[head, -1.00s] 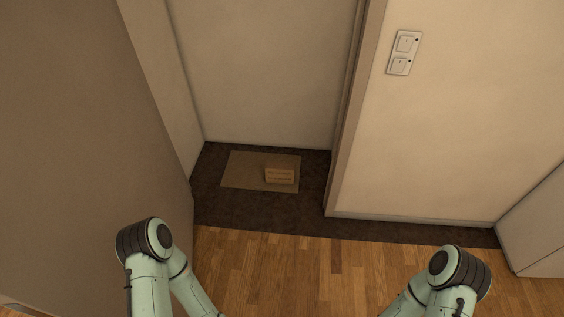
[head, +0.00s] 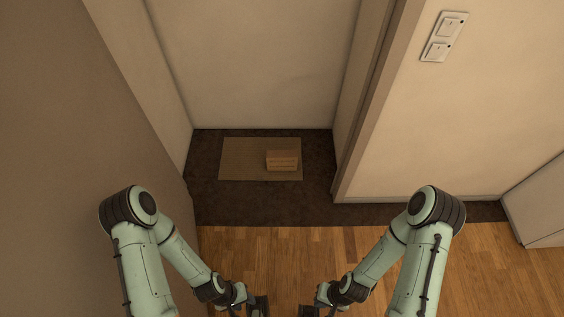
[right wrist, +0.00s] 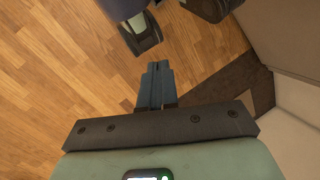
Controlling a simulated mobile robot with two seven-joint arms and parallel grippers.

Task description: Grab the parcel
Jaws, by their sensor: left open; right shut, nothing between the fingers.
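The parcel (head: 282,160) is a small brown box. It lies on the right part of a tan doormat (head: 240,160) in a recess ahead, in the head view. My left gripper (head: 258,306) is low in the head view, over the wood floor, and is open. My right gripper (head: 308,311) is beside it on the right, also at the lower edge of the picture. In the right wrist view its fingers (right wrist: 156,72) are together with nothing between them. Both grippers are well apart from the parcel. The parcel does not show in the right wrist view.
A dark floor strip (head: 260,213) lies between the wood floor (head: 290,245) and the recess. A large brown panel (head: 70,120) borders the left. A wall with light switches (head: 443,37) stands on the right, with a pale cabinet (head: 540,200) beyond it.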

